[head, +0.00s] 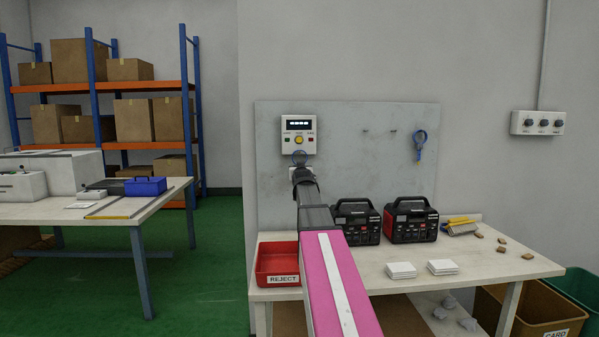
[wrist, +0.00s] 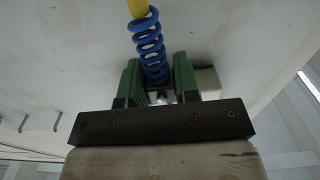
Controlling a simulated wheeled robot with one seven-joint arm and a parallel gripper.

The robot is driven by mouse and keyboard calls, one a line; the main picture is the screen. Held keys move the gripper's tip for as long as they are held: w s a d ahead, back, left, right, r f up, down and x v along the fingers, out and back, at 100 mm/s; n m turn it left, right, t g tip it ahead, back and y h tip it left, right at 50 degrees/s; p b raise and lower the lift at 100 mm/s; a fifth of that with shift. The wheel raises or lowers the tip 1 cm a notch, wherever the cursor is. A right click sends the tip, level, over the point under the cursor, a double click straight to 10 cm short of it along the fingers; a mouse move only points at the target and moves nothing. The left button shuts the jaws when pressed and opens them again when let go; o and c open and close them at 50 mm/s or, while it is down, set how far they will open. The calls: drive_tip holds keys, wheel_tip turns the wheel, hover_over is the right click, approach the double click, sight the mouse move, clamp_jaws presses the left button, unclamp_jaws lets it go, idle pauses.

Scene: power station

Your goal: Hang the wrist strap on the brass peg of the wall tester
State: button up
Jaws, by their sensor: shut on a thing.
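The wall tester (head: 299,134) is a white box with a dark display and coloured buttons, high on the left of a grey wall board. My gripper (head: 300,166) is just below it, largely hidden by my own arm. In the wrist view, my gripper (wrist: 158,88) has green fingers shut on the wrist strap; its blue coiled cord (wrist: 149,46) rises from between them to a yellow part (wrist: 138,8) at the top edge. The strap's band is not clear. I cannot make out the brass peg; the arm may hide it.
A blue loop (head: 420,145) hangs at the right of the grey board (head: 345,170), with two small hooks between. Below, the bench (head: 480,268) holds a red REJECT tray (head: 278,262), two black power units (head: 410,220) and white tiles (head: 401,270).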

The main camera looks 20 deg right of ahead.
drive_tip(key=o, duration=1)
drive_tip(key=v, duration=1.1)
